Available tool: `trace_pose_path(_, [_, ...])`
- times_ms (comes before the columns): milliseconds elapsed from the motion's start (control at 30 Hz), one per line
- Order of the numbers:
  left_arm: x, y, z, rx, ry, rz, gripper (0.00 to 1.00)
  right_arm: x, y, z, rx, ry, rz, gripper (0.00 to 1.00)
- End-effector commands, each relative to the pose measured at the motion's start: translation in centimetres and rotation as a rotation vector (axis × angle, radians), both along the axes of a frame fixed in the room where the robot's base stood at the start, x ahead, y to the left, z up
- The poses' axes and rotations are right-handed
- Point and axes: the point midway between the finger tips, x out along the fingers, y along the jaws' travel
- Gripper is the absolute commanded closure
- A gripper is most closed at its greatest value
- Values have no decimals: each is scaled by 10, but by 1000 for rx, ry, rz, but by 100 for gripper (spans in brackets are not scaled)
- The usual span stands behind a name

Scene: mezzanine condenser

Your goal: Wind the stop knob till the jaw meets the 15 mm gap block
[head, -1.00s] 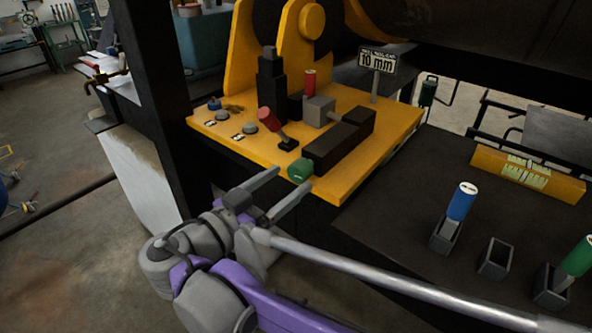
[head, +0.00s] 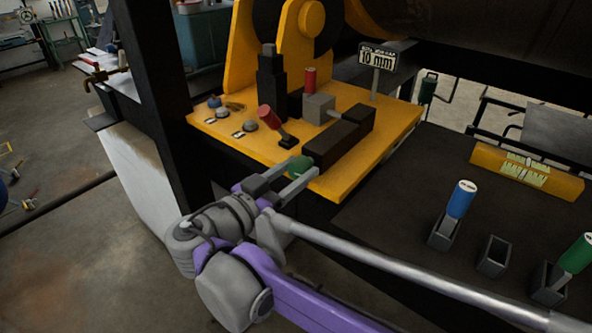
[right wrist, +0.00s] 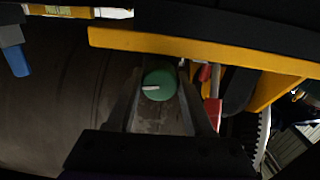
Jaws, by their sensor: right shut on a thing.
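The stop knob (head: 299,166) is a green knob at the front end of a dark block (head: 333,146) on the yellow plate. My right gripper (head: 297,175) is shut on it, one finger on each side. In the right wrist view the round knob (right wrist: 158,86) shows between the fingertips, its white mark lying nearly level and pointing left. A grey block (head: 319,107) with a red handle (head: 310,79) stands behind the dark block; its size marking is not readable. The jaw and any gap at it cannot be made out. My left gripper is out of view.
A red-tipped lever (head: 268,118) leans beside the knob. On the dark table at right stand a blue-handled piece (head: 461,199), an empty holder (head: 494,257) and a green-handled piece (head: 577,254). A yellow bar (head: 527,172) lies behind them.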

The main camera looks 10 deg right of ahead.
Motion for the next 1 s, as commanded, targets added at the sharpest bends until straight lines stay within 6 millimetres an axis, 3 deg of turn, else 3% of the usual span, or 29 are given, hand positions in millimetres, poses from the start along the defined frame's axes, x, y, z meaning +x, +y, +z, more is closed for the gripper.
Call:
trace_pose_path(67, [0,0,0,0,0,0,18,0,0,0,0,0,0,100])
trace_pose_path(600, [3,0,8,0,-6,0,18,0,0,0,-65,84,-1,100])
trace_pose_path(633, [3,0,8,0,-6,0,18,0,0,0,-65,84,-1,45])
trace_pose_path(800, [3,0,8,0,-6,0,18,0,0,0,-65,83,-1,18])
trace_pose_path(1000, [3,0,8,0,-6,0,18,0,0,0,-65,83,0,18])
